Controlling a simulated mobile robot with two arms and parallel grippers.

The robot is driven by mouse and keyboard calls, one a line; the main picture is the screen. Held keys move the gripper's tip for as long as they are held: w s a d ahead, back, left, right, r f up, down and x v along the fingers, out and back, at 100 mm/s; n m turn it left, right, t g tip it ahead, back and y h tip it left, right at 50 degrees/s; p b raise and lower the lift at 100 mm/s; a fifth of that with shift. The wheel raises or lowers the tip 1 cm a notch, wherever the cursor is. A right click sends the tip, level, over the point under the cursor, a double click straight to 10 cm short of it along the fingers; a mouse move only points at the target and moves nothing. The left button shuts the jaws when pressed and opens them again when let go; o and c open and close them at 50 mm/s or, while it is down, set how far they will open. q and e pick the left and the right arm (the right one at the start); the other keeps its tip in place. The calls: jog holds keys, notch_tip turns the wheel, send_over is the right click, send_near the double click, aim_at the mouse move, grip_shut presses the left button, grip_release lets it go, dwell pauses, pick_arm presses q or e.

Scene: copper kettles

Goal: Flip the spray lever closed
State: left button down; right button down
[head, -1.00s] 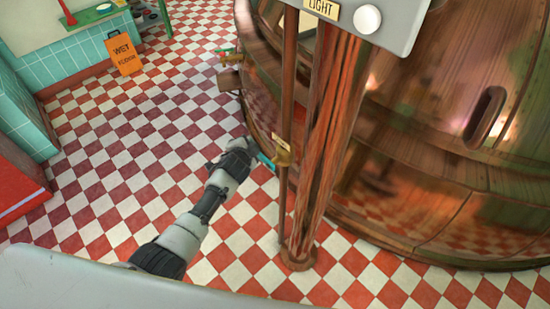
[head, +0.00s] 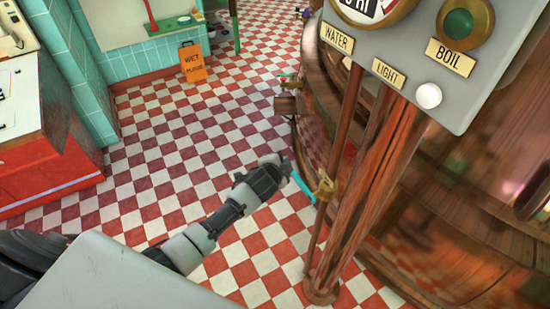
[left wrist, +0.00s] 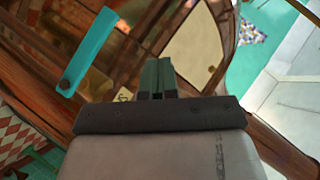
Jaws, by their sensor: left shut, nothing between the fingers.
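The teal spray lever (head: 303,188) sticks out beside a brass valve fitting (head: 326,186) on a thin copper pipe. It slants down to the right in the head view. My left gripper (head: 287,168) is just left of the lever's upper end; the head view does not show clearly whether they touch. In the left wrist view, the lever (left wrist: 85,50) lies left of my shut, empty fingers (left wrist: 157,78), with a visible gap in the picture. A small pale tag (left wrist: 124,95) shows beside the fingers. My right gripper is out of view.
A thick copper post (head: 365,200) and a grey control panel (head: 420,60) stand right of the lever, before the large copper kettle (head: 470,220). An orange wet-floor sign (head: 192,63) stands at the back. A red cabinet (head: 45,175) is left; checkered floor between is clear.

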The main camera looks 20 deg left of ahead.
pick_arm(q)
jog(key=shift+s+a+r, duration=0.4)
jog(key=shift+s+r, duration=0.15)
jog(key=shift+r, duration=0.15)
jog(key=shift+s+a+r, duration=0.35)
jog(key=shift+s+r, duration=0.15)
jog(key=shift+r, duration=0.2)
jog(key=s+a+f+n+g+b, duration=0.1)
jog(key=s+f+n+g, duration=0.1)
jog(key=s+f, duration=0.6)
jog(key=s+f+n+g+b, duration=0.15)
jog(key=s+f, duration=0.25)
jog(key=f, duration=0.8)
jog(key=s+a+f+n+g+b, duration=0.15)
jog(key=s+f, duration=0.35)
jog(key=f, duration=0.5)
jog(key=s+f+n+g+b, duration=0.1)
jog(key=s+f, duration=0.4)
jog(key=s, duration=0.6)
jog(key=s+d+f+n+g, duration=0.1)
jog(key=s+f+n+g, duration=0.1)
jog(key=s+f, duration=0.4)
jog(key=s+d+f+n+g+b, duration=0.1)
jog(key=s+f+g, duration=0.2)
jog(key=s, duration=1.3)
notch_tip(320, 180, down, 3)
jog(key=shift+s+r+n+g+b, duration=0.1)
jog(key=shift+s+n+g+b, duration=0.05)
jog(key=shift+n+g+b, duration=0.2)
